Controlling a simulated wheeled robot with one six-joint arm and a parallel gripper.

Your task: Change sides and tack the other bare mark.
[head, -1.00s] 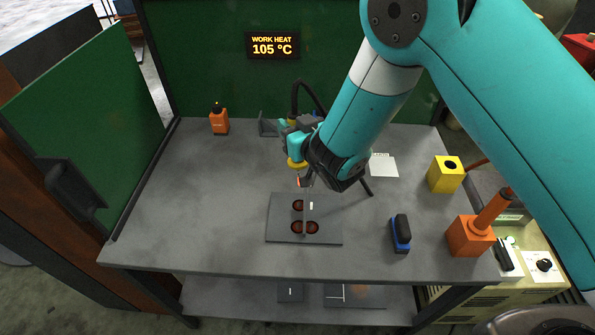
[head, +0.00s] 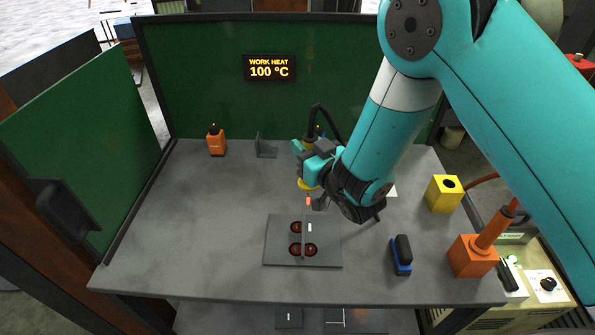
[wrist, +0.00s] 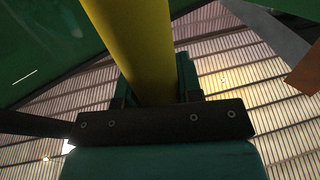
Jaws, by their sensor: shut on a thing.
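My gripper (head: 313,166) is shut on a welding torch, whose yellow collar (head: 307,185) and orange-pink tip (head: 308,201) point down. The torch's yellow body (wrist: 140,50) rises from the dark jaws in the wrist view. The tip is above the far edge of a flat grey base plate (head: 275,240). A thin upright plate (head: 303,240) stands along the base plate's middle. Left of it are two dark red round spots (head: 296,228).
A blue-black brush (head: 402,255) lies right of the work. A yellow box with a hole (head: 444,194) and an orange holder (head: 472,256) stand at the right edge. An orange bottle (head: 216,143) and grey bracket (head: 265,147) are at the back. The bench's left side is clear.

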